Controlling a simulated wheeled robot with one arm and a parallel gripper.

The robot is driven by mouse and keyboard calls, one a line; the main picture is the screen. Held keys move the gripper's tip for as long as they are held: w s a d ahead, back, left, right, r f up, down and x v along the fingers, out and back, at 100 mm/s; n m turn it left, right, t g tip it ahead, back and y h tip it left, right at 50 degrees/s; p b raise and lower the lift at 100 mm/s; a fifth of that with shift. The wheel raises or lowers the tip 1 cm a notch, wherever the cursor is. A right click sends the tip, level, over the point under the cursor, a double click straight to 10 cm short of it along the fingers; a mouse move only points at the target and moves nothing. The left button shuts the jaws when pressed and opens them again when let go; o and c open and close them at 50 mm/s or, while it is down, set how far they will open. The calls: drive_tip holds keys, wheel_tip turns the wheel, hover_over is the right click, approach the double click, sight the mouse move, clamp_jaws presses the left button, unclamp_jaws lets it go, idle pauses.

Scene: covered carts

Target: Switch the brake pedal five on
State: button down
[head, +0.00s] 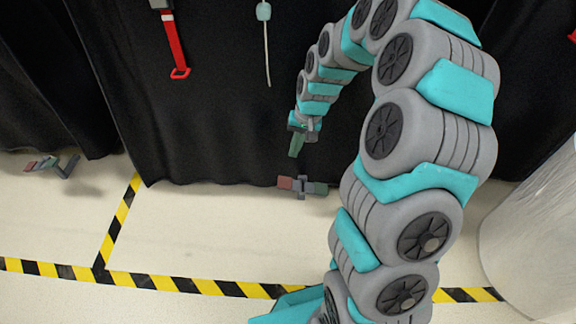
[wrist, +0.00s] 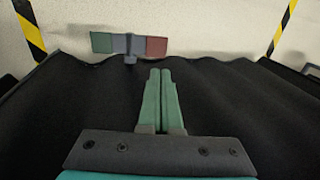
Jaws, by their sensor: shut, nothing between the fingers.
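A brake pedal (head: 302,187) with a red end, a grey middle and a green end sticks out low at the foot of the black cover, close above the floor. It also shows in the wrist view (wrist: 129,45), with green at left and red at right. I see no number on it. My gripper (head: 296,150) points down in front of the cover, a little above this pedal and apart from it. Its green fingers (wrist: 160,73) are shut together and empty. A second pedal (head: 50,165) with red and green parts sits at the far left.
A red strap handle (head: 175,45) and a pale cord with a teal knob (head: 264,40) hang on the black cover (head: 220,120). Yellow-black tape (head: 150,281) marks the open floor. A pale wrapped column (head: 530,235) stands at right.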

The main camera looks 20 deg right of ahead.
sight(278, 182)
drive_tip(key=b+x, duration=0.1)
drive_tip(key=x, duration=1.2)
drive_tip(key=shift+a+f, duration=0.1)
drive_tip(key=shift+f, duration=0.1)
drive_tip(key=shift+a, duration=0.1)
drive_tip(key=shift+w+a+f+h+p, duration=0.15)
drive_tip(key=shift+a+f+h+p, duration=0.25)
drive_tip(key=shift+h, duration=0.3)
drive_tip(key=shift+w+a+f+g+h+p, duration=0.15)
drive_tip(key=shift+f+g+h, duration=0.15)
drive_tip(key=shift+f+h, duration=0.25)
drive_tip(key=shift+w+a+f+g+h+p, duration=0.1)
drive_tip(key=shift+a+f+g+h+p, duration=0.15)
drive_tip(key=shift+h, duration=0.5)
drive_tip(key=shift+f, duration=0.4)
drive_tip(key=shift+a+f, duration=0.15)
drive_tip(key=shift+f, duration=0.1)
